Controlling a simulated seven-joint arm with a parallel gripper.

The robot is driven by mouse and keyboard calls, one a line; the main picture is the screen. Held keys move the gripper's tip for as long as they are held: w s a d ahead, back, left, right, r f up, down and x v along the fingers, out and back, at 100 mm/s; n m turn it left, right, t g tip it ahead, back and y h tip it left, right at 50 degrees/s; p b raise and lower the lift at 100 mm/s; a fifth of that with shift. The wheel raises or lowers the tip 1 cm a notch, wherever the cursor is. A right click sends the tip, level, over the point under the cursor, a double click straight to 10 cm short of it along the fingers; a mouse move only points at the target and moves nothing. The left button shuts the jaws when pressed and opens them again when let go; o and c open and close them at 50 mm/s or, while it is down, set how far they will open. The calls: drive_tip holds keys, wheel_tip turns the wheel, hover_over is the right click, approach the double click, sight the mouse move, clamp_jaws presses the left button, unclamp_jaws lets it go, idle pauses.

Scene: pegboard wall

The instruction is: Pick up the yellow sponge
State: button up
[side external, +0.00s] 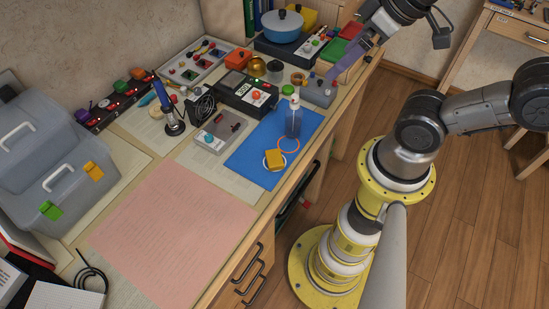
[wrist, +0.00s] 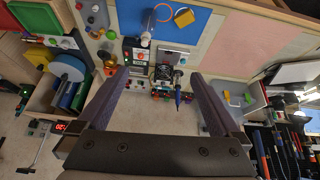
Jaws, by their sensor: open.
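The yellow sponge (side external: 275,159) is a small block on the blue mat (side external: 246,172), at a white ring and close to an orange ring (side external: 289,145). In the wrist view the sponge (wrist: 183,17) is near the top edge, beyond the fingertips. My gripper (side external: 335,78) is over the far right part of the desk, well away from the sponge. In the wrist view, my gripper (wrist: 156,76) has its two purple fingers wide apart with nothing held between them.
A clear bottle (side external: 293,118) stands on the mat behind the sponge. A grey box (side external: 220,132) and black devices (side external: 245,93) lie left of and behind the mat. A blue pot (side external: 283,27) is at the back. The pink sheet (side external: 172,235) in front is clear.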

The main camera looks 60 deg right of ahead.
drive_tip(key=w+a+n, duration=0.1)
drive_tip(key=w+n, duration=0.2)
drive_tip(key=w, duration=0.3)
drive_tip(key=n+g, duration=0.5)
drive_tip(key=g, duration=0.1)
hover_over(274, 157)
drive_tip(key=f, duration=2.4)
drive_tip(key=shift+a+f, duration=0.25)
drive_tip(key=shift+a, duration=0.1)
drive_tip(key=f, duration=0.4)
drive_tip(key=shift+s+d, duration=0.15)
drive_tip(key=shift+d, duration=0.25)
drive_tip(key=shift+f, duration=0.65)
drive_tip(key=c, duration=1.5)
drive_tip(key=shift+o, duration=0.2)
drive_tip(key=shift+r, duration=0.15)
